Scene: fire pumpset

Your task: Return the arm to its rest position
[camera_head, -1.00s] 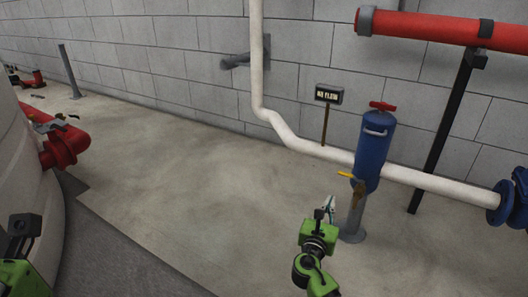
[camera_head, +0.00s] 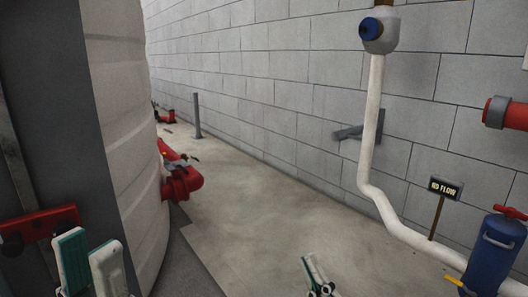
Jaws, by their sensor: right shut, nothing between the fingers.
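My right gripper (camera_head: 317,274) shows at the bottom centre of the head view. Its light, teal-edged fingers are together with nothing between them. It is above the concrete floor, well left of the blue cylinder and touching nothing. My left gripper (camera_head: 92,266) is at the bottom left, with its two teal-and-white fingers pointing up and apart. Nothing shows between them. Both arms behind the grippers are out of frame.
A blue cylinder (camera_head: 492,255) with a red handle and a "NO FLOW" sign (camera_head: 445,188) stand right. A white pipe (camera_head: 371,135) runs down the block wall. A pale tank (camera_head: 130,120) and red pipe fitting (camera_head: 181,184) are left. The middle floor (camera_head: 245,215) is clear.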

